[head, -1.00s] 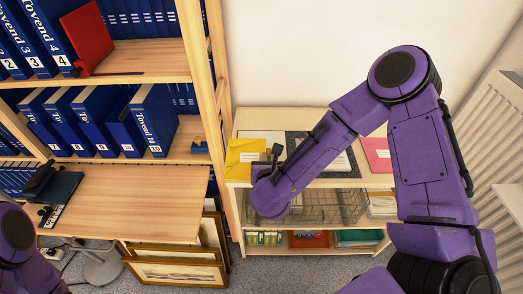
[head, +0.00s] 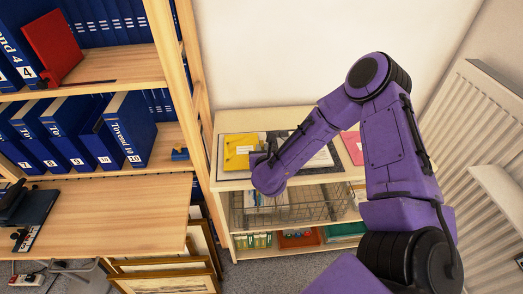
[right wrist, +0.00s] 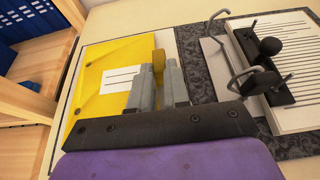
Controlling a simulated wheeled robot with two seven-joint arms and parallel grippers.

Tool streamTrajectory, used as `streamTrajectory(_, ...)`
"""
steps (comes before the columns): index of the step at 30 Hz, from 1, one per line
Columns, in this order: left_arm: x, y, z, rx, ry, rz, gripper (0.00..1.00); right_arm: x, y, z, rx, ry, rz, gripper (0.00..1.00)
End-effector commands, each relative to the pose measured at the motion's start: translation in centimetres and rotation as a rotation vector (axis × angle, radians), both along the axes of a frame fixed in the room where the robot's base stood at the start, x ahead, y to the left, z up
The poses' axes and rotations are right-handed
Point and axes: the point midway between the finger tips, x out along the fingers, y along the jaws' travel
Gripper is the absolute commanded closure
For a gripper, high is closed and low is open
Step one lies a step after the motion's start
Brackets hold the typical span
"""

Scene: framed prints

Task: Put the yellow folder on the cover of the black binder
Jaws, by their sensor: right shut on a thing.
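The yellow folder (head: 238,146) shows a white label; it also shows in the right wrist view (right wrist: 96,97). My right gripper (right wrist: 160,66) is shut on the folder's right edge. The black binder (right wrist: 188,62) lies open on the low cabinet, with a marbled dark spine strip, a lever mechanism and lined white paper on its right half. The folder is over the binder's left cover, whose pale inner face shows around it. I cannot tell whether the folder touches the cover. In the head view my right arm hides part of the binder. My left gripper is out of view.
A pink folder (head: 352,147) lies to the right on the cabinet top (head: 268,117). A wire basket (head: 318,207) sits below. A wooden shelf with blue binders (head: 130,128) stands at the left. A radiator (head: 480,150) is at the right.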

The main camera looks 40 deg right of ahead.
Motion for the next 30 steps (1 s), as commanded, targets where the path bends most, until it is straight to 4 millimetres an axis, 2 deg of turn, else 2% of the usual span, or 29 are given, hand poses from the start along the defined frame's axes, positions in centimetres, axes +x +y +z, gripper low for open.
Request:
streamTrajectory(12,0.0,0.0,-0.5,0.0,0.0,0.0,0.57,0.0,0.0,-1.0,0.001,-0.002,0.0,1.0)
streamTrajectory(13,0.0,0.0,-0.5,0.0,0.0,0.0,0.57,0.0,0.0,-1.0,0.001,-0.002,0.0,0.81)
streamTrajectory(15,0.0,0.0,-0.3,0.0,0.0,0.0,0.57,0.0,0.0,-0.8,0.001,-0.002,0.001,0.58)
streamTrajectory(23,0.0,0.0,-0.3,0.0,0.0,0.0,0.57,0.0,0.0,-0.8,0.0,-0.001,0.0,0.58)
streamTrajectory(26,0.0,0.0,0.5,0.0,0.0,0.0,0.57,0.0,0.0,0.0,-0.001,-0.002,0.0,0.58)
streamTrajectory(30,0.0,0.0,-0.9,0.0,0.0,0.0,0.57,-2.3,1.4,0.4,0.003,-0.002,0.001,0.58)
